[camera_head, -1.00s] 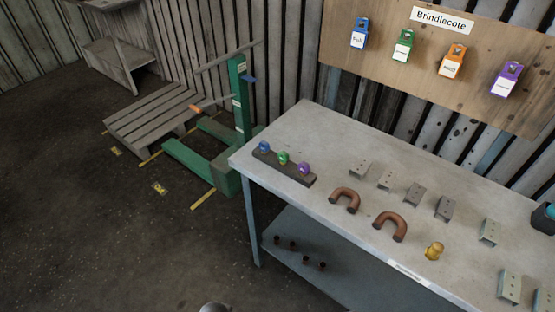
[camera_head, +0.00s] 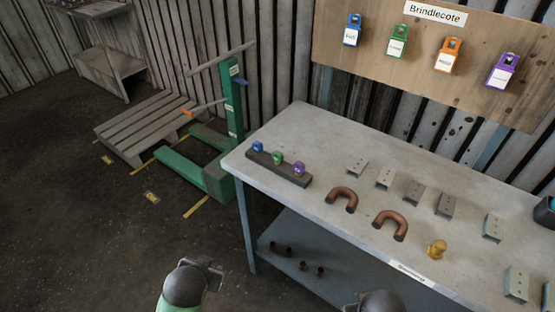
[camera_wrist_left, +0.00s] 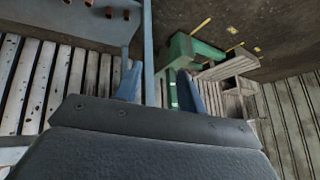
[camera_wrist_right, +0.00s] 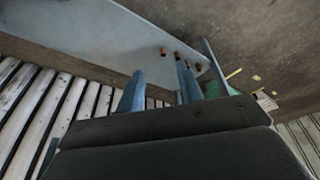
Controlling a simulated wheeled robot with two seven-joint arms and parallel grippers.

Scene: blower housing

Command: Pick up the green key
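The green key (camera_head: 277,157) stands in a dark holder bar (camera_head: 293,178) at the left end of the workbench, between a blue key (camera_head: 257,147) and a purple key (camera_head: 299,168). My left gripper (camera_wrist_left: 158,88) is open and empty, its blue fingers apart in the left wrist view. My right gripper (camera_wrist_right: 158,90) is also open and empty. In the head view only rounded parts of my arms show at the bottom edge, in front of the bench and well apart from the keys. Neither wrist view shows the green key.
Coloured padlocks hang on a board (camera_head: 470,65) behind. A green pallet truck (camera_head: 232,100) stands left of the bench.

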